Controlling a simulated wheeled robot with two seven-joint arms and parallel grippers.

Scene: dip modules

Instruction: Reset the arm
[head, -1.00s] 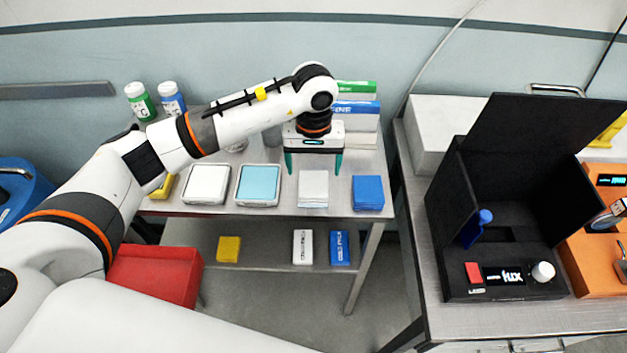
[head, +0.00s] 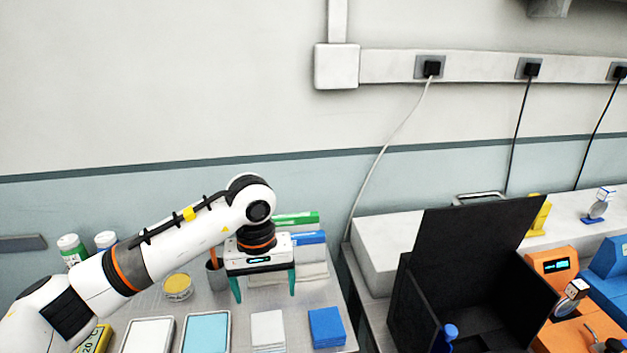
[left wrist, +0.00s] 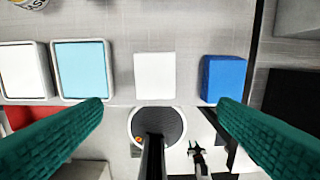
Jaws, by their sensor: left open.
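My left gripper (head: 264,285) is open and empty, with its two teal fingers pointing down over the metal table. Its arm reaches in from the left of the head view. In the left wrist view the open fingers (left wrist: 160,108) spread wide, with bare space between them. Below and beyond them lie a white block (left wrist: 155,76) and a blue block (left wrist: 223,78), both apart from the fingers. My right gripper is in neither current view.
A white tray (head: 147,336) and a light-blue tray (head: 206,333) lie left of the blocks. Boxes (head: 298,219) stand behind the gripper. A black open-lidded case (head: 470,230) stands on the right bench. Bottles (head: 72,250) stand at the back left.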

